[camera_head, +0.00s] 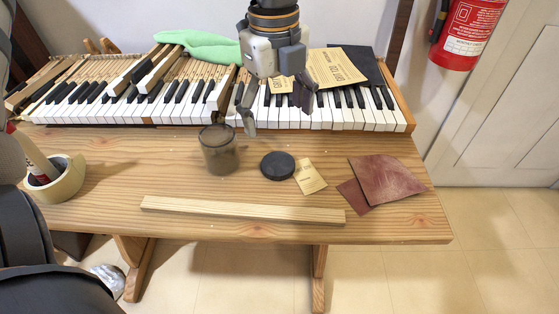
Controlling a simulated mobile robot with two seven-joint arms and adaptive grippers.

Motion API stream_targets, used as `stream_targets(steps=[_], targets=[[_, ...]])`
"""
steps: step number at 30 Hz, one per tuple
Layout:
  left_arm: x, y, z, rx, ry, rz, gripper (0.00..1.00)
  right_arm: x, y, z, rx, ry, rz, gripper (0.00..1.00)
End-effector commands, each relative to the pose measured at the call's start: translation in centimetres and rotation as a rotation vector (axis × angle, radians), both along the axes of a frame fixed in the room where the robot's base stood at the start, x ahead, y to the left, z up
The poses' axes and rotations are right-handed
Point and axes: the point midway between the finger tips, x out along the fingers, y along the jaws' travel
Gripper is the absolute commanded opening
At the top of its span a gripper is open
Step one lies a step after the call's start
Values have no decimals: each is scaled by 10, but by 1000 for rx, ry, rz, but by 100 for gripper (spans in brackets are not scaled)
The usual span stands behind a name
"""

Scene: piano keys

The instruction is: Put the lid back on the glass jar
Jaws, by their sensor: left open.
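The glass jar (219,155) stands upright on the wooden table, a small smoky-brown cylinder with its round top uncovered. A flat black round lid (277,165) lies on the table just right of the jar, apart from it. My left gripper (274,108) comes down from the top of the view, fingers pointing down and spread apart. It is open and empty, up and a little right of the jar and above the lid in the picture, in front of the piano keys. My right gripper is not in view.
Piano keys (330,118) run along the table's back. A paper packet (309,177) touches or nearly touches the lid; reddish sandpaper sheets (388,181) lie further right. A wooden strip (243,210) lies along the front. A tape roll (62,182) sits at left.

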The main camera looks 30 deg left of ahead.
Motion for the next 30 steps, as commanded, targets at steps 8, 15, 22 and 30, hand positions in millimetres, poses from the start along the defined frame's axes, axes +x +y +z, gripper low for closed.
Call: stream_targets(steps=[8, 15, 22, 30], targets=[[0, -1, -55, 0, 13, -1, 79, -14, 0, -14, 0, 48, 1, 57], [0, -1, -58, 0, 5, -1, 79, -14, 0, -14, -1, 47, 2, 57], [-2, -2, -71, 1, 11, -2, 79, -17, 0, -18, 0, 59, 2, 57], [-4, -6, -110, 0, 9, -1, 79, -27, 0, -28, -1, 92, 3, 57]])
